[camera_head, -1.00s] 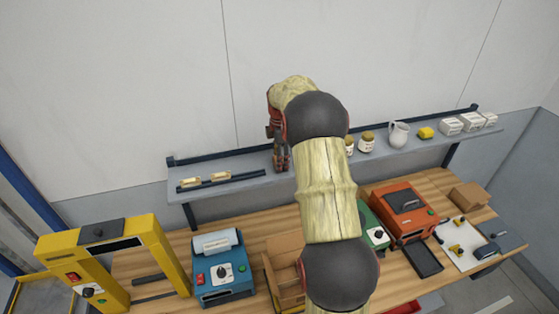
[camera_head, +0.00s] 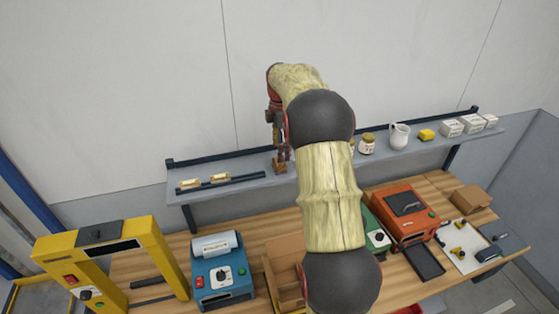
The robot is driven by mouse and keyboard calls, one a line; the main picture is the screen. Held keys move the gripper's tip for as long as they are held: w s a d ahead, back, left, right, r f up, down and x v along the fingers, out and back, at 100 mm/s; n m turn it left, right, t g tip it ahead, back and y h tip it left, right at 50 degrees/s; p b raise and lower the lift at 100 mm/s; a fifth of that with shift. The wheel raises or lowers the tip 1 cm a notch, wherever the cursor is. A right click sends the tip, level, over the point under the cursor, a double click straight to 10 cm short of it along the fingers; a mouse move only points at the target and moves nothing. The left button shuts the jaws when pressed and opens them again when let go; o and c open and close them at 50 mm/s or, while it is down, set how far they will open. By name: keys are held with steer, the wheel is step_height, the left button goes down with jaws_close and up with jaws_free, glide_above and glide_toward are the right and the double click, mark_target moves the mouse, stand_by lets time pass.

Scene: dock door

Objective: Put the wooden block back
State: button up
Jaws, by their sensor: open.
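A small brown block (camera_head: 280,168), which looks like the wooden block, is on the wall shelf (camera_head: 240,190), left of its middle. My gripper (camera_head: 278,153) is open and points down just above the block. Whether the fingertips still touch it is too small to tell. My arm covers part of the shelf to the right of the gripper.
Two pale yellow pieces (camera_head: 205,181) lie at the shelf's left, beside a dark strip. Jars (camera_head: 367,143), a white jug (camera_head: 399,135), a yellow block (camera_head: 427,134) and white boxes (camera_head: 452,127) stand at the right. The workbench (camera_head: 262,218) below holds machines and a cardboard box.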

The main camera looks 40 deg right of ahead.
steer(key=s+a+r+m+t, duration=0.1)
steer(key=s+a+r+m, duration=0.2)
steer(key=a+r, duration=0.9)
steer(key=s+a+r+m+t, duration=0.1)
steer(key=s+a+r+m, duration=0.1)
steer(key=s+a, duration=0.3)
steer(key=s+a+r+m, duration=0.1)
steer(key=s+a, duration=0.1)
steer(key=a, duration=0.5)
steer(key=s+a+f+m+t, duration=0.1)
steer(key=s+a+f+m, duration=0.2)
steer(key=s+a, duration=0.4)
steer(key=s+a+f+m+t, duration=0.2)
steer(key=s+a, duration=0.5)
steer(key=s, duration=0.4)
steer(key=shift+s+a+f+m+b, duration=0.15)
steer(key=shift+s+f+m+b, duration=0.2)
steer(key=shift+f+m, duration=0.5)
